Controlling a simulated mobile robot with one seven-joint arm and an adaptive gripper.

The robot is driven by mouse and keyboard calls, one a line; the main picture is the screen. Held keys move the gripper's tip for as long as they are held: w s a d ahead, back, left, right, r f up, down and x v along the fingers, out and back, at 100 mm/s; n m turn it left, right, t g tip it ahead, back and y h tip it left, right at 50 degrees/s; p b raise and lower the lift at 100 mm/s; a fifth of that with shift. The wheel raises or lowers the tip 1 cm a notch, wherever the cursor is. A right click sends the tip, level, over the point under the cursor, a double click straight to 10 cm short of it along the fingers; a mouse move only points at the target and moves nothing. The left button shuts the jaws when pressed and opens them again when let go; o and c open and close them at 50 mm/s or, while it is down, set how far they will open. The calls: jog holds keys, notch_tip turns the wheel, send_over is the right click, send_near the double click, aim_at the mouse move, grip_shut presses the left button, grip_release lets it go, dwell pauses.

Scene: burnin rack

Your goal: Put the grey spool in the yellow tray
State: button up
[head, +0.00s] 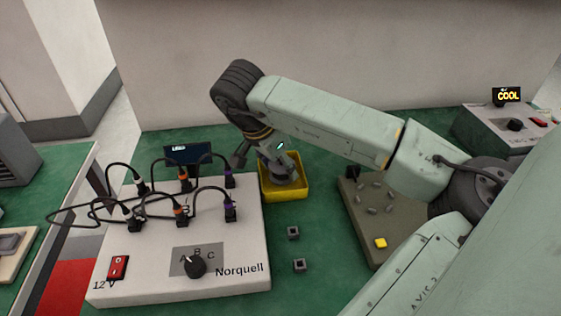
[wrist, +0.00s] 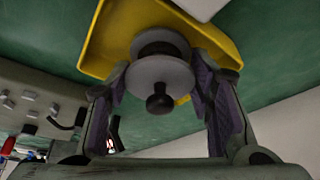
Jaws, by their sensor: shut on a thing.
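The grey spool (wrist: 160,80) sits between my gripper's two fingers in the wrist view, with its round flange and dark knob facing the camera. My gripper (wrist: 160,88) is shut on it. The yellow tray (wrist: 100,48) lies just beyond the spool. In the head view, my gripper (head: 270,166) points down over the yellow tray (head: 288,196), and the spool (head: 286,181) shows within the tray's outline. I cannot tell whether the spool touches the tray floor.
A white Norquell panel (head: 150,257) with plugged cables and a knob (head: 195,264) stands left of the tray. Two small dark square parts lie on the green mat in front. A grey-brown board (head: 352,205) with small pieces and a yellow button (head: 380,243) is to the right.

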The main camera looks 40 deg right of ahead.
jog(key=shift+f, duration=0.3)
jog(key=shift+f, duration=0.2)
jog(key=o, duration=0.8)
jog(key=shift+o, duration=0.2)
jog(key=shift+r, duration=0.1)
jog(key=shift+r, duration=0.25)
jog(key=b+v, duration=0.1)
jog(key=v, duration=1)
jog(key=shift+a+r+b, duration=0.25)
jog(key=shift+r+b, duration=0.05)
jog(key=shift+b, duration=0.1)
